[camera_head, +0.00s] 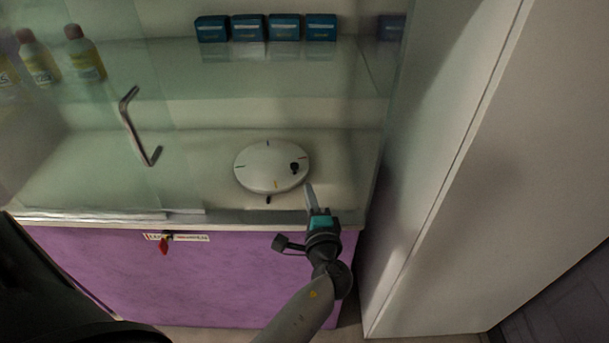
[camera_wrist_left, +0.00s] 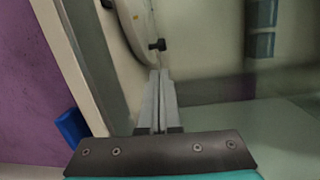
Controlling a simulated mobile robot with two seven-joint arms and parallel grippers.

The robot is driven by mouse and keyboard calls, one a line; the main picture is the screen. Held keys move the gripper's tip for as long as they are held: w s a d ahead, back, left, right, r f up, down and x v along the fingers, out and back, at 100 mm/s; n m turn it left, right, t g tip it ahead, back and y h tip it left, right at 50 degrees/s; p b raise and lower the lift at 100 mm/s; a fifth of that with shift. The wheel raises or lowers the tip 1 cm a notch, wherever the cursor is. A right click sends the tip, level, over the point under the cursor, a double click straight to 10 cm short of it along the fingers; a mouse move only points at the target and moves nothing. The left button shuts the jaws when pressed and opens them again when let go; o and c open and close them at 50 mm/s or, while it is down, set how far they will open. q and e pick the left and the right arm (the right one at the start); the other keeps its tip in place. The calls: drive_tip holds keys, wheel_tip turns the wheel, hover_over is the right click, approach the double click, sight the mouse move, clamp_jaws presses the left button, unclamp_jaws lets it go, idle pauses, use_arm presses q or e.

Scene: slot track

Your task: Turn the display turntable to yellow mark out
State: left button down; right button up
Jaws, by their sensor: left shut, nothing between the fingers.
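The display turntable (camera_head: 262,175) is a white round disc on the cabinet's inner floor. Its yellow mark (camera_head: 276,184) is near the front edge, slightly right of the small black piece (camera_head: 268,199) in front of the disc. A black knob (camera_head: 294,168) stands on the disc's right side. Other short marks lie around the rim. My left gripper (camera_head: 308,188) is shut and empty, just right of the disc's front edge. In the left wrist view the fingertips (camera_wrist_left: 160,76) are close to the knob (camera_wrist_left: 157,44); I cannot tell if they touch. My right gripper is not in view.
Several blue boxes (camera_head: 247,28) and bottles (camera_head: 84,52) stand on the glass shelf above. A glass door with a bent metal handle (camera_head: 133,125) covers the left. A purple front (camera_head: 200,280) with a red-tagged key (camera_head: 164,245) is below. A white panel (camera_head: 450,170) bounds the right.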

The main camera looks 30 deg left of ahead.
sight(298, 180)
use_arm(q)
drive_tip(key=x, duration=0.4)
drive_tip(key=shift+w+a, duration=0.1)
drive_tip(key=shift+w, duration=0.05)
drive_tip(key=b+x, duration=0.1)
drive_tip(key=x, duration=0.2)
drive_tip(key=shift+w+a, duration=0.1)
drive_tip(key=shift+w, duration=0.1)
drive_tip(key=shift+w+a, duration=0.4)
drive_tip(key=shift+w, duration=0.05)
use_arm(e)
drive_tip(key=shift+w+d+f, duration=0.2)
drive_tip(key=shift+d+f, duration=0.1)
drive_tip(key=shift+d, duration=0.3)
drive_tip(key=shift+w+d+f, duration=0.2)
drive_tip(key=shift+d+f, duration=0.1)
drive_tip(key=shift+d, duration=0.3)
use_arm(q)
drive_tip(key=shift+s, duration=0.1)
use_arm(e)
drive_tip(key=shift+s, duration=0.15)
